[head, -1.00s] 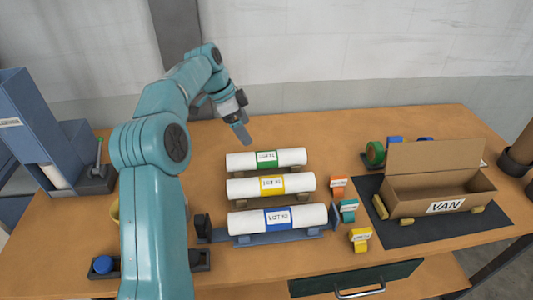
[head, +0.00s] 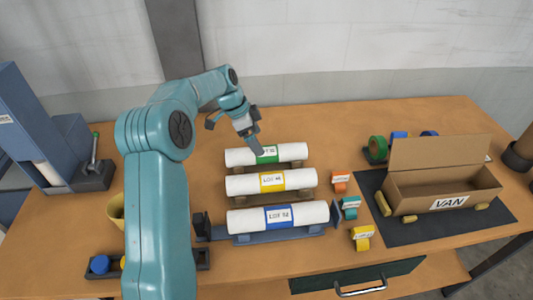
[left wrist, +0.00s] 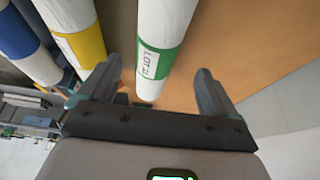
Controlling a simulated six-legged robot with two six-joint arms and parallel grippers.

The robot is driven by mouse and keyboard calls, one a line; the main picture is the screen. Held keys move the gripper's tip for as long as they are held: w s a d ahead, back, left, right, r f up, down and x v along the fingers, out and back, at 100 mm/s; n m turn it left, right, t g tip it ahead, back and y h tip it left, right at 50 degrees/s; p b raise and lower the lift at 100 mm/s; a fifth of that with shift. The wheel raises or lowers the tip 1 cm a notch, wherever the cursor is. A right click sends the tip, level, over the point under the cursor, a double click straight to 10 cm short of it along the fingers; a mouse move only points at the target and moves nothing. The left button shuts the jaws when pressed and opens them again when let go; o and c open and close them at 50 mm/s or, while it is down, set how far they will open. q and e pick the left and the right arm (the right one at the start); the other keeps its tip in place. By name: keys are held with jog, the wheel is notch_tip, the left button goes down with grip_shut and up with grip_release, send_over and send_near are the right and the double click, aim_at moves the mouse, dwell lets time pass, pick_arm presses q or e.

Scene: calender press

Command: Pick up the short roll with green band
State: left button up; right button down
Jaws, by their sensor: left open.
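The short white roll with the green band (head: 290,152) lies on a support at the back of a row of rolls. In the left wrist view the green-banded roll (left wrist: 165,35) shows with its label, running up between the two fingers. My left gripper (head: 256,150) is open and sits just above the green band, hiding part of it and its label. In the left wrist view its fingers (left wrist: 157,90) stand apart on either side of the roll. I cannot tell whether either finger touches it. My right gripper is not in view.
A yellow-banded roll (head: 298,179) and a blue-banded roll (head: 308,215) lie in front. Colored tape pieces (head: 349,208) stand to their right. An open box marked VAN (head: 445,192) rests on a dark mat (head: 400,232). A blue press (head: 45,125) stands at left.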

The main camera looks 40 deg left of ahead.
pick_arm(q)
jog(key=shift+w+d+f, duration=0.15)
jog(key=shift+d+f, duration=0.1)
jog(key=shift+f, duration=0.4)
jog(key=shift+d+f, duration=0.2)
jog(key=shift+f, duration=0.1)
jog(key=p+x, duration=0.1)
jog(key=x, duration=0.3)
jog(key=shift+w+p, duration=0.1)
jog(key=shift+p, duration=0.25)
jog(key=shift+d+f, duration=0.1)
jog(key=shift+f, duration=0.2)
jog(key=c, duration=1.2)
